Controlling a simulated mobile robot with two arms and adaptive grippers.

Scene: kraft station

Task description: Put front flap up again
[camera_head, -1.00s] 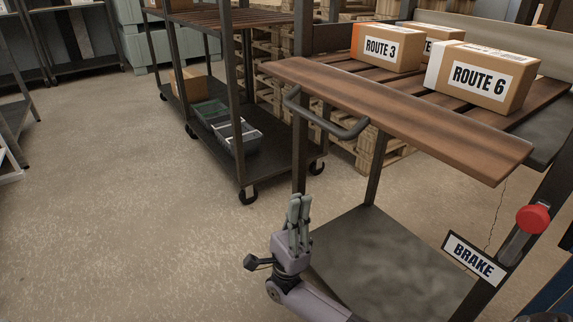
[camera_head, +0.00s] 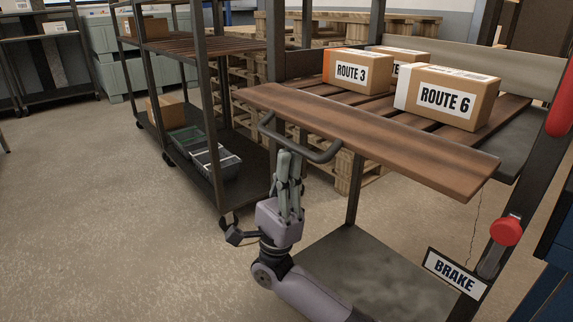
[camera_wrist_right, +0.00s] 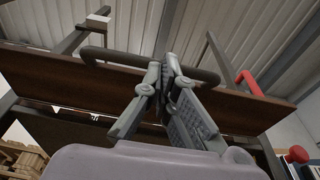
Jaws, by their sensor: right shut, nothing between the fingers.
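The front flap (camera_head: 370,137) is a long brown wooden board along the near edge of the cart's top shelf. It sticks out toward me, roughly level. A dark bar handle (camera_head: 318,153) is fixed on its left part. My right gripper (camera_head: 290,158) points up just below the handle, its fingers shut and empty. In the right wrist view the fingertips (camera_wrist_right: 170,62) are close to the handle (camera_wrist_right: 115,57), with the flap's underside (camera_wrist_right: 60,80) behind. I cannot tell whether they touch it. My left gripper is out of view.
Boxes marked ROUTE 3 (camera_head: 357,72) and ROUTE 6 (camera_head: 447,97) stand on the slatted shelf behind the flap. A red-knobbed lever (camera_head: 505,232) and a BRAKE sign (camera_head: 455,274) are at the right post. A lower shelf (camera_head: 385,277) is bare. Another cart (camera_head: 207,130) stands left.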

